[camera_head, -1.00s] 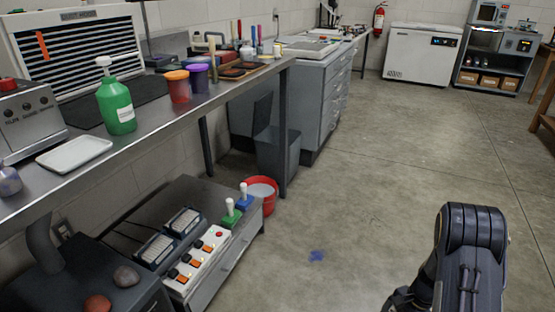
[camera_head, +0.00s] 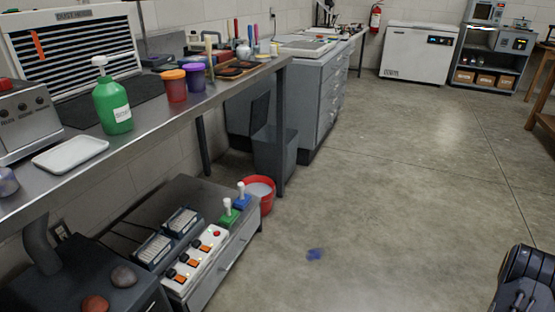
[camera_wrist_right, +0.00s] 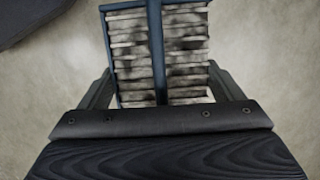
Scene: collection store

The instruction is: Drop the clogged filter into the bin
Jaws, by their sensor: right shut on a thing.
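The clogged filter (camera_wrist_right: 185,50) shows in the right wrist view. It has pale pleats with dark grey soiling in a blue frame with a central bar. In the head view only part of my right arm shows at the lower right, and the filter is out of sight. A grey bin (camera_head: 275,155) with its lid raised stands on the floor beside the steel bench's leg. Its inside is hidden. My left gripper is not in view.
A red bucket (camera_head: 266,201) stands just in front of the bin. A low cabinet (camera_head: 222,268) with switches and small devices is at the lower left. The steel bench (camera_head: 146,120) carries bottles and tubs. The floor to the right is open, with a blue spot (camera_head: 314,254).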

